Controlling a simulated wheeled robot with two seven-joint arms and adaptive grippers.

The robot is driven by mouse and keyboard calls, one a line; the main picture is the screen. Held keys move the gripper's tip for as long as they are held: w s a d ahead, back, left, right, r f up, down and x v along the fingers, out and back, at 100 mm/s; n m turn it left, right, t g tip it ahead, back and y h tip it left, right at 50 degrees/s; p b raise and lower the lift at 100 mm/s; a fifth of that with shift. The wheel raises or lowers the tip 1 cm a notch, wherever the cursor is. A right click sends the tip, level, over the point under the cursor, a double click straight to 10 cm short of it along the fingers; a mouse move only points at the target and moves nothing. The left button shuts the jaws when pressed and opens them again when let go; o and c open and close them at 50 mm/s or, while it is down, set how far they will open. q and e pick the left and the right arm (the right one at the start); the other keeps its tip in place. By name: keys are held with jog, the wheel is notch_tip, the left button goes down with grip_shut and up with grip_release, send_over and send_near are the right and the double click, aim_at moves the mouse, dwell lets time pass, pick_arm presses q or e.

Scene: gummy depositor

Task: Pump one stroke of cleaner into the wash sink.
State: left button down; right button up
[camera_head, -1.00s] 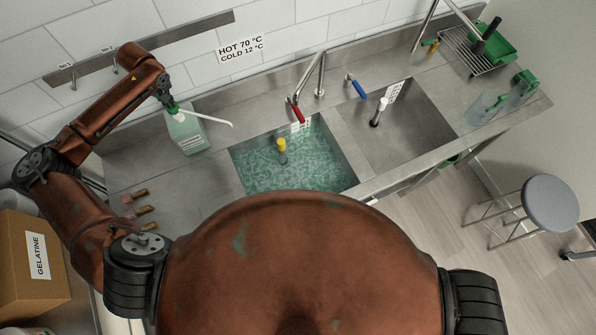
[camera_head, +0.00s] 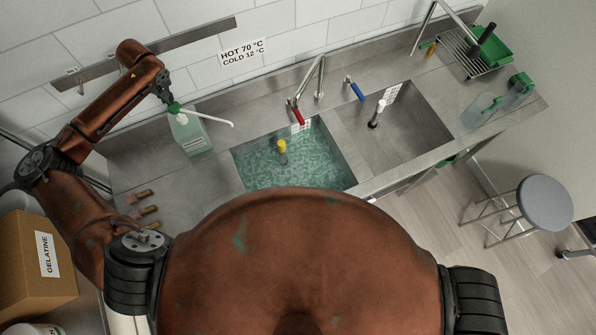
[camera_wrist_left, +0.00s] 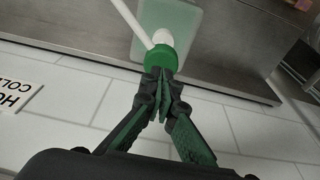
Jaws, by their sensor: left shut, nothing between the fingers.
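The cleaner bottle (camera_head: 190,135) is pale green with a green cap and a long white spout. It stands upright on the steel counter, left of the water-filled wash sink (camera_head: 348,177), and its spout points right toward that sink. My left gripper (camera_head: 171,102) is shut and empty, with its fingertips at the top of the pump. In the left wrist view my left gripper (camera_wrist_left: 160,75) has its tips together at the green pump cap (camera_wrist_left: 160,58); I cannot tell whether they touch it. My right gripper is not in view.
A second sink (camera_head: 405,125) without water lies to the right, with a drying rack (camera_head: 470,58) and clear jugs beyond it. A red-handled tap (camera_head: 297,114) and a blue-handled tap (camera_head: 356,91) stand behind the sinks. Several small brushes (camera_head: 143,211) lie on the front-left counter.

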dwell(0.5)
pick_arm(q)
notch_tip(320, 180, up, 6)
dwell(0.6)
jog(key=shift+f, duration=0.1)
dwell(0.3)
